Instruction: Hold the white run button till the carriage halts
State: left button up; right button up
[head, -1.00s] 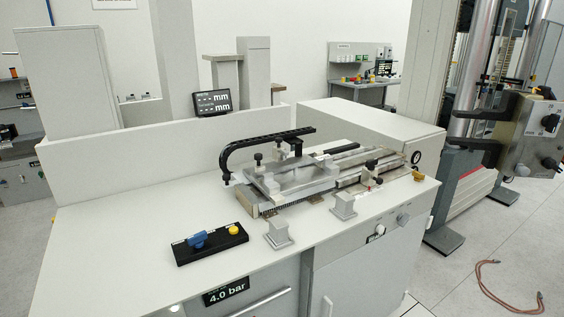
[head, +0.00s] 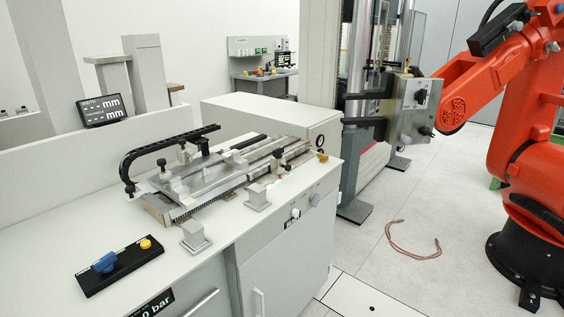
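The label is too small to read, so I cannot tell for sure which is the run button. On the bench top is a metal carriage (head: 203,178) on a rail bed (head: 264,154), with a black curved arm (head: 160,145) over it. Neither of my grippers is in view, and nothing touches the controls.
A black control box (head: 127,263) with a blue knob and yellow button lies at front left. A display (head: 102,110) shows dashes and "mm". A testing machine (head: 410,110) and an orange robot arm (head: 530,120) stand at right. A brown cable (head: 410,250) lies on open floor.

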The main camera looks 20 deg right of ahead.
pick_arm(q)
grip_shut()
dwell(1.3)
